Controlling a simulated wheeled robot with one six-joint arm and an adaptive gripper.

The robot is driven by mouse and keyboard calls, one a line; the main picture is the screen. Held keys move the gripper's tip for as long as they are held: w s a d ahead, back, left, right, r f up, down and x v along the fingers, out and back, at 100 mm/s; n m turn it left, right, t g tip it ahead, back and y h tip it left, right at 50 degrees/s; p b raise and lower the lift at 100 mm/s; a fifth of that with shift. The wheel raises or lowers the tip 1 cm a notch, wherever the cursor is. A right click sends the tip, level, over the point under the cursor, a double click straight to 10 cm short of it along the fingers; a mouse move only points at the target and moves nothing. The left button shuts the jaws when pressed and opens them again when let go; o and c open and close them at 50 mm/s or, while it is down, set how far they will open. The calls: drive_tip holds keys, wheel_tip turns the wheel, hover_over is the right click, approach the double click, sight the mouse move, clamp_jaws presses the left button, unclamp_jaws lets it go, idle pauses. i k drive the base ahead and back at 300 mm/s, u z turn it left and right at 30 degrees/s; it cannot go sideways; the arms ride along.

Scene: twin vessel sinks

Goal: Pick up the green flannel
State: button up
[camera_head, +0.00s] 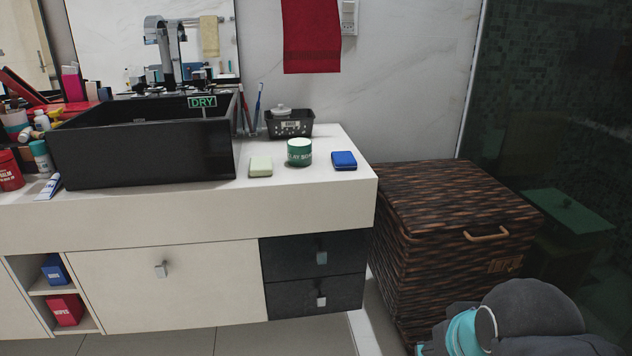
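A small pale green folded square, which looks like the green flannel (261,166), lies flat on the white counter (215,205). A similar blue folded square (344,161) lies right of the jar. Nothing covers the green flannel. Grey and turquoise parts of my arm show at the bottom right, beside the wicker basket and well away from the flannel. My gripper's fingers do not show.
A black vessel sink (144,145) with a "DRY" sign stands left of the flannel. A black caddy (289,123) and toothbrushes stand behind. A lidded wicker basket (455,200) stands right of the counter. The counter's front strip is clear.

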sight(259, 166)
drive_tip(key=z, duration=0.7)
drive_tip(key=i, duration=0.95)
drive_tip(key=u, duration=0.35)
